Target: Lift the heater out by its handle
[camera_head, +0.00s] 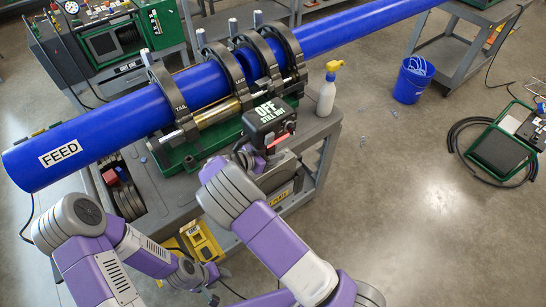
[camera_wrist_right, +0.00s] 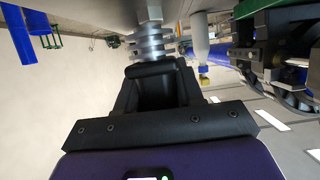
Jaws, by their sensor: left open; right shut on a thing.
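The heater's dark control box (camera_head: 264,112), labelled "OFF STILL HOT" with a red part on its side, is at the cart's front edge, just in front of the pipe clamps. My right gripper (camera_head: 250,158) is right below the box and shut on the heater's handle. The heater's plate is not clearly made out. My left gripper (camera_head: 212,290) is open and empty, low in front of the cart.
A spray bottle (camera_head: 327,92) stands on the cart (camera_head: 318,130) to the right. A yellow case (camera_head: 203,240) lies below.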

